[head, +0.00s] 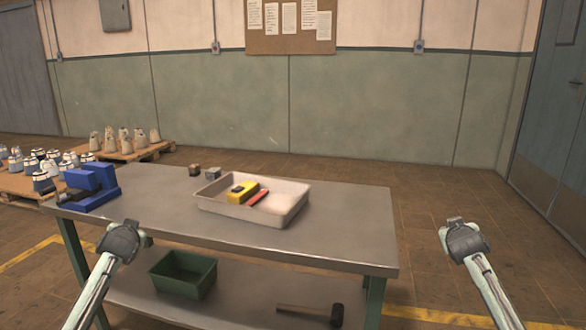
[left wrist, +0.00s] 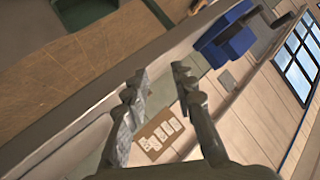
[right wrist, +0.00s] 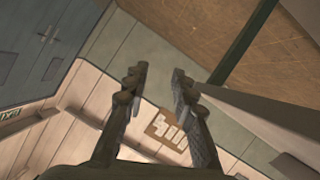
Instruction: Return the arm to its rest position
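My left gripper (head: 124,240) is in front of the table's left part, near its front edge, apart from the objects on it. In the left wrist view its two fingers (left wrist: 157,82) stand apart with nothing between them. My right gripper (head: 462,238) is to the right of the table, over open floor. In the right wrist view its fingers (right wrist: 156,80) are also apart and empty.
The metal table (head: 340,236) carries a blue vise (head: 92,186), a pale tray (head: 285,212) with yellow and red items, and two small blocks (head: 204,172). Its lower shelf holds a green bin (head: 183,274) and a mallet (head: 318,311). Pallets (head: 130,152) stand behind left. Floor right is free.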

